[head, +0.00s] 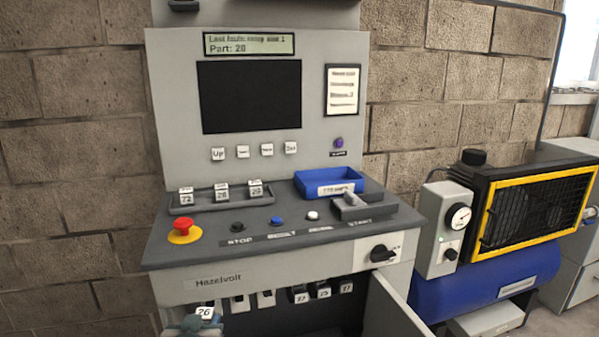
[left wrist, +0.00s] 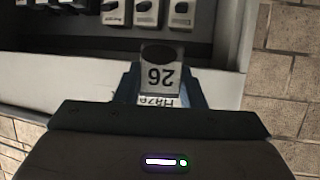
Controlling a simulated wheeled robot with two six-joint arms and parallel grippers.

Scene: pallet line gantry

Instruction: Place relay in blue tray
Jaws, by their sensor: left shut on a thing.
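The blue tray (head: 330,183) sits on the console top at the right, below the screen, with a white label on its front. My left gripper (head: 196,328) is low at the front of the console and shut on a relay (head: 206,313) marked 26. In the left wrist view the relay (left wrist: 160,75) shows between the fingers of the gripper (left wrist: 163,92), its number upside down. A grey tray (head: 221,199) at the console's left holds relays marked 22, 28 and a third one whose number is hard to read. My right gripper is not in view.
The open cabinet below holds several relays (head: 300,294) in a row, and its door (head: 392,308) stands open at the right. A red stop button (head: 185,229), small buttons and a grey lever (head: 362,205) stand on the console top. A compressor (head: 515,220) is at the right.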

